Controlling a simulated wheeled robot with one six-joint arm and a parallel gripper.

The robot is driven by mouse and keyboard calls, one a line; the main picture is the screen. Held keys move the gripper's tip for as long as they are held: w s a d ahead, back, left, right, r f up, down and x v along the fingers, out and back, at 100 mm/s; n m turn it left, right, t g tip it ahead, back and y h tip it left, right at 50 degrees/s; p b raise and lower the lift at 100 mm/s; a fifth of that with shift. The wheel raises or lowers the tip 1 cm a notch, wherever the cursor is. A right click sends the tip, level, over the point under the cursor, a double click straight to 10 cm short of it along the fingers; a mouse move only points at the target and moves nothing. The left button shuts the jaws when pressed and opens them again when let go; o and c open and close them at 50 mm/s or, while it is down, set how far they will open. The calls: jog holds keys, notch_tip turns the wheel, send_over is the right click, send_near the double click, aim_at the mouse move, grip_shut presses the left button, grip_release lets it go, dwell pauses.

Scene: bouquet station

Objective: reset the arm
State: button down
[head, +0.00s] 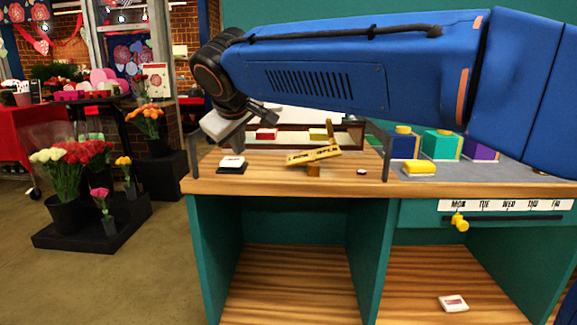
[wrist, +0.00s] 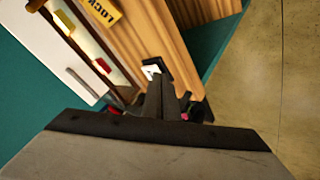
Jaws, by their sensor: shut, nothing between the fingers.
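My blue arm reaches across the top of the head view from the right, and my gripper (head: 238,148) hangs from its dark wrist above the left end of the wooden counter (head: 345,188). In the wrist view my gripper (wrist: 161,82) shows as two dark fingers lying together, with nothing seen between them. A small black block with a white top (head: 232,163) sits on the counter just below the gripper; it also shows past the fingertips in the wrist view (wrist: 151,71). I cannot tell the exact gap between them.
Blue, teal and purple boxes (head: 441,145) stand at right beside a yellow block (head: 419,167). A white card (head: 453,303) lies on the lower shelf. Flower buckets stand left.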

jog(key=s+d+f+m+g+h, duration=0.15)
jog(key=s+d+f, duration=0.3)
jog(key=d, duration=0.85)
jog(key=s+d+f+m+g, duration=0.1)
jog(key=s+d+f+m, duration=0.4)
jog(key=d, duration=0.9)
jog(key=s+d+f+m+g, duration=0.1)
jog(key=s+d+f+m, duration=0.1)
jog(key=s+d+f, duration=0.5)
jog(key=s+d+f+m, duration=0.2)
jog(key=s+d+f, duration=0.5)
jog(key=s+f, duration=0.5)
jog(key=shift+g, duration=0.35)
